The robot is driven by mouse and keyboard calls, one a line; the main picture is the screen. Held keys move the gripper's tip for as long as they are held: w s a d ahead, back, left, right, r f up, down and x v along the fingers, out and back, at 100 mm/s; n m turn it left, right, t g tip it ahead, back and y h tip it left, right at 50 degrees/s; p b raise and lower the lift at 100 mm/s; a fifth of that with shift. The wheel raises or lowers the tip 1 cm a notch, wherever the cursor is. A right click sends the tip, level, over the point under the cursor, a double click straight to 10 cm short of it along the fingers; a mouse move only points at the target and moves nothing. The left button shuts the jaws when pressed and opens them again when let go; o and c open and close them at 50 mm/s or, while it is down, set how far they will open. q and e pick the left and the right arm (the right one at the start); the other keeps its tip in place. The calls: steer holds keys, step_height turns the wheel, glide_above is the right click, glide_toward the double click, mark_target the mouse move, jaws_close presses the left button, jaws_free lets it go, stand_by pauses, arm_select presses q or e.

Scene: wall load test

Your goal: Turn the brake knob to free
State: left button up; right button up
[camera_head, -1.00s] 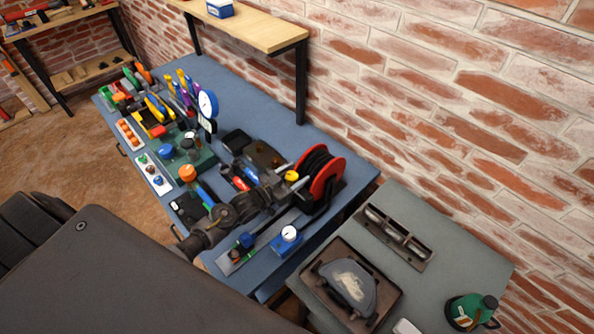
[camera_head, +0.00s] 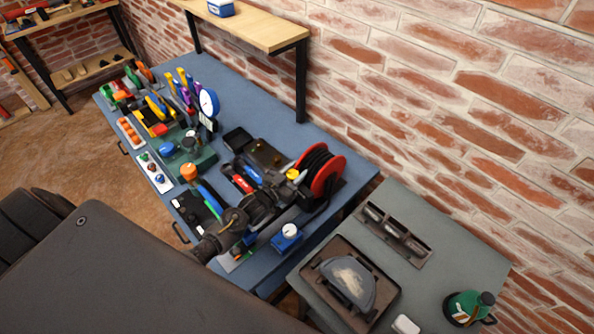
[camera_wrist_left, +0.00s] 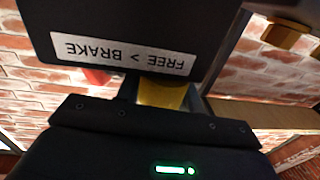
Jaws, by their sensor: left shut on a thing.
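The yellow brake knob (camera_head: 292,174) sits beside the red cable reel (camera_head: 335,172) on the blue bench. My left gripper (camera_head: 290,181) reaches it from the front left; its fingers are small and partly hidden in the head view. In the left wrist view a dark housing carries a white label (camera_wrist_left: 123,56) reading "FREE > BRAKE", upside down. Below it, the yellow knob (camera_wrist_left: 162,93) shows between the fingers of my left gripper (camera_wrist_left: 165,100), which is shut on it. The knob's pointing is not clear. My right gripper is not in view.
Tools, a blue-rimmed dial (camera_head: 209,102) and a blue gauge box (camera_head: 287,238) crowd the blue bench (camera_head: 262,110). A grey table (camera_head: 446,240) with a tray and green canister (camera_head: 468,307) stands at right. A brick wall runs behind. The bench's back strip is clear.

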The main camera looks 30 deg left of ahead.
arm_select(q)
steer(key=n+y, duration=0.1)
steer(key=y, duration=0.1)
steer(key=n+y, duration=0.2)
steer(key=shift+a+t, duration=0.2)
steer(key=shift+t, duration=0.1)
steer(key=o, duration=1)
steer(key=shift+s+f, duration=0.1)
